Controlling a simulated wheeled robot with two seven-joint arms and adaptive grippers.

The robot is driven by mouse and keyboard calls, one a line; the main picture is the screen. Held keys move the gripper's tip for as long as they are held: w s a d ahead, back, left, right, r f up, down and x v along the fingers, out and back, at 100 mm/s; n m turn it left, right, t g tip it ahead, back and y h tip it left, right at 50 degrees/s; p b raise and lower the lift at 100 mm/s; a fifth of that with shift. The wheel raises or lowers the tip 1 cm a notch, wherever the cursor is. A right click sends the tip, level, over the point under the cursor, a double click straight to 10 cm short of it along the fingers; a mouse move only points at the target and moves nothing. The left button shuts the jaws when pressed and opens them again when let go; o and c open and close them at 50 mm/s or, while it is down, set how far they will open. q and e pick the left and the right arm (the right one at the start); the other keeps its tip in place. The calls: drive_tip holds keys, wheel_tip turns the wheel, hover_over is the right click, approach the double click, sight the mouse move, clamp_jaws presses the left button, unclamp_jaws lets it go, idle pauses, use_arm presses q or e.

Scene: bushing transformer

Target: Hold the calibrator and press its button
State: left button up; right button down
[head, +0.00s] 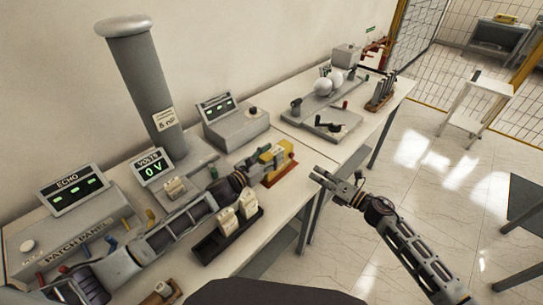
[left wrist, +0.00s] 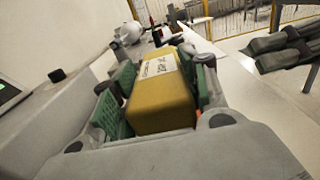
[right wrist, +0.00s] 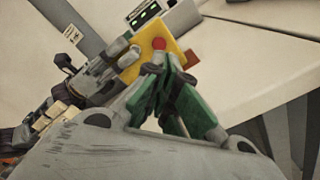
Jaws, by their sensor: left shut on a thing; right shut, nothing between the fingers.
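The calibrator is a yellow box (head: 271,154) with a white label, near the front edge of the bench in the head view. My left gripper (head: 258,164) is shut on it. In the left wrist view the yellow box (left wrist: 162,98) sits between the green finger pads. A red button (right wrist: 158,43) shows on the calibrator's yellow face (right wrist: 140,66) in the right wrist view. My right gripper (head: 341,182) is shut and empty, to the right of the calibrator, beyond the bench edge. Its green fingertips (right wrist: 168,72) appear just below the button in its wrist view, apart from it in the head view.
A dark tray with pale blocks (head: 226,238) lies at the bench's front edge. A grey column (head: 146,82), a VOLTS display (head: 152,167) and a patch panel (head: 75,237) stand on the left. Open floor lies right of the bench.

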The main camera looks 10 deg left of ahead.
drive_tip(key=shift+s+a+f, duration=0.7)
drive_tip(key=shift+s+a, duration=0.15)
drive_tip(key=shift+a, duration=0.2)
drive_tip(key=s+a, duration=0.1)
drive_tip(key=s+a+r+y, duration=0.1)
drive_tip(key=a, duration=0.1)
drive_tip(key=shift+m, duration=0.3)
drive_tip(key=a+r, duration=0.1)
drive_tip(key=s+a+r, duration=0.1)
drive_tip(key=shift+s+a+r+m, duration=0.15)
drive_tip(key=shift+a+m, duration=0.2)
drive_tip(key=shift+m, duration=0.05)
drive_tip(key=shift+w+d+r+m+t+h, duration=0.9)
drive_tip(key=shift+w+r+m+t+h, duration=1.1)
drive_tip(key=shift+r+m+t+h, duration=1.05)
drive_tip(key=d+f+m+h, duration=0.1)
drive_tip(key=d+f+h, duration=0.1)
drive_tip(key=h, duration=0.1)
drive_tip(key=w+d+f+m+g+h, duration=0.1)
drive_tip(key=d+f+h, duration=0.2)
drive_tip(key=shift+w+d+f+m, duration=0.2)
drive_tip(key=shift+d+f+m, duration=0.05)
drive_tip(key=shift+d+m, duration=0.1)
drive_tip(key=shift+d+f+g+h, duration=0.25)
drive_tip(key=shift+d+f+h, duration=0.15)
drive_tip(key=shift+d+h, duration=0.05)
drive_tip(key=shift+w+a, duration=0.15)
